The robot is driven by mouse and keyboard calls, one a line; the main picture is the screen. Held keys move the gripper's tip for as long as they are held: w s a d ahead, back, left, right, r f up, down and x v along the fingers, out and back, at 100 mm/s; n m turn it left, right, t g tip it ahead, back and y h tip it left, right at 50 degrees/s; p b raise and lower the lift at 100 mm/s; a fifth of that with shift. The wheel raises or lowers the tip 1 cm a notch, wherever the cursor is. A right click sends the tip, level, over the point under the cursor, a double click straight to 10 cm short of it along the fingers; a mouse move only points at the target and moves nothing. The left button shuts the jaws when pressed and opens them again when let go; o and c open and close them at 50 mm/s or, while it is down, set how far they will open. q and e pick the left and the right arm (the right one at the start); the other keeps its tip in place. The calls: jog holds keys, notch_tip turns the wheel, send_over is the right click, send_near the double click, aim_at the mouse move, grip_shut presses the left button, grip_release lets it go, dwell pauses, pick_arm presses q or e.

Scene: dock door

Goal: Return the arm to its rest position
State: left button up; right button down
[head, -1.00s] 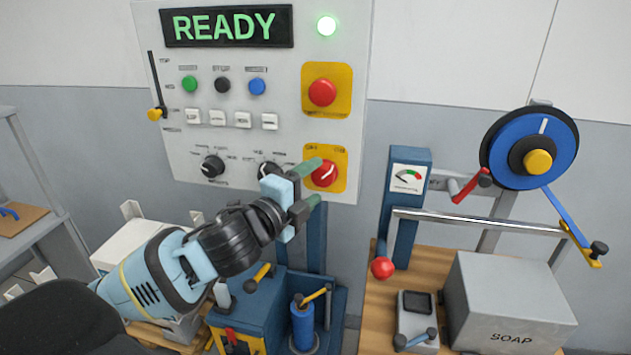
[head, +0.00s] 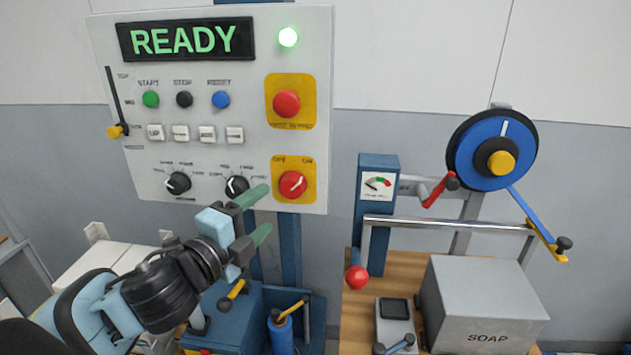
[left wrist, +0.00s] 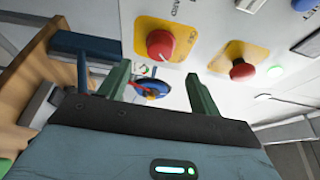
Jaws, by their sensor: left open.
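My left gripper (head: 257,217) is open and empty, with green fingertips, in front of the lower part of the control panel (head: 215,75). In the head view it is left of and below the red rotary switch (head: 293,184) on its yellow OFF/ON plate, apart from it. In the left wrist view the open fingers (left wrist: 160,90) stand below the red switch (left wrist: 161,44) and the red push button (left wrist: 242,70), with nothing between them. The display (head: 186,40) reads READY and the lamp (head: 288,37) is lit green. My right gripper is out of view.
Below the panel stands a blue unit (head: 230,320) with yellow-handled levers. At right, a wooden bench (head: 356,325) carries a grey SOAP box (head: 483,300), a gauge post (head: 378,215) and a blue wheel (head: 478,155). Open space lies between panel and bench.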

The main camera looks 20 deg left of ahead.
pick_arm(q)
jog(key=s+d+f+n+g, duration=0.15)
jog(key=f+n, duration=0.35)
jog(key=f, duration=0.8)
jog(key=s+d+f+n+g, duration=0.1)
jog(key=s+f+n+g, duration=0.25)
jog(key=f, duration=0.85)
jog(key=s+d+f+n+g, duration=0.3)
jog(key=s+f+n, duration=0.6)
jog(key=s+f, duration=0.9)
jog(key=shift+d+f+y, duration=0.3)
jog(key=shift+d+f, duration=0.2)
jog(key=shift+f, duration=0.05)
